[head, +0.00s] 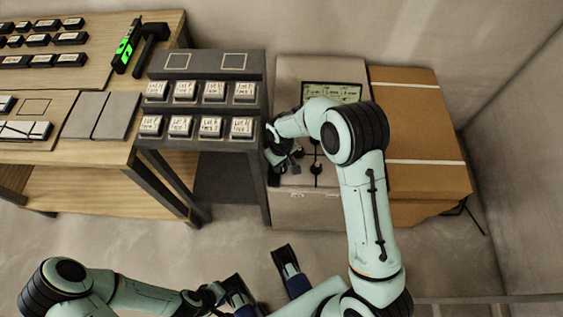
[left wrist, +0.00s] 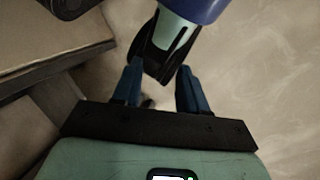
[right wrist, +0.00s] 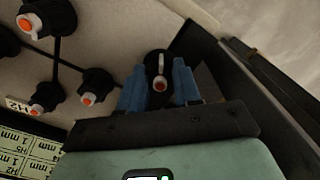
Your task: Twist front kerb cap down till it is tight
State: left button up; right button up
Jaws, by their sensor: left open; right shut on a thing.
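My right gripper (right wrist: 158,88) is shut on a black cap with a pale, orange-tipped stem (right wrist: 160,66), which I take to be the front kerb cap. One blue finger is on each side of it, near a dark edge. In the head view my right gripper (head: 280,158) is low over the left side of the tile stand (head: 305,215), and my wrist hides the cap there. I cannot tell how tight the cap is. My left gripper (left wrist: 155,90) is open and empty, low over the floor, away from the stand.
Several other black caps with orange tips (right wrist: 95,88) stand along dark tile joints. A label panel (right wrist: 25,150) lies beside them. A grey rack of labelled packs (head: 205,100) stands close left of the stand, and a cardboard box (head: 415,125) stands right of it.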

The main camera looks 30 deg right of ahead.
jog(key=m, duration=0.3)
jog(key=shift+r+p, duration=0.1)
jog(key=shift+p, duration=0.2)
jog(key=m+p, duration=0.1)
jog(key=m, duration=0.2)
jog(key=shift+m, duration=0.3)
pick_arm(q)
jog(key=shift+g, duration=0.4)
jog(key=s+r+p, duration=0.2)
jog(key=r, duration=0.1)
jog(key=shift+d+r, duration=0.2)
jog(key=shift+r, duration=0.05)
pick_arm(e)
jog(key=m, duration=0.6)
jog(key=shift+m, duration=0.3)
jog(key=o, duration=1.1)
jog(key=shift+c, duration=0.2)
pick_arm(q)
jog(key=r+p, duration=0.2)
jog(key=shift+s+p, duration=0.35)
jog(key=shift+s, duration=0.05)
pick_arm(e)
notch_tip(320, 180, up, 13)
jog(key=shift+r, duration=0.1)
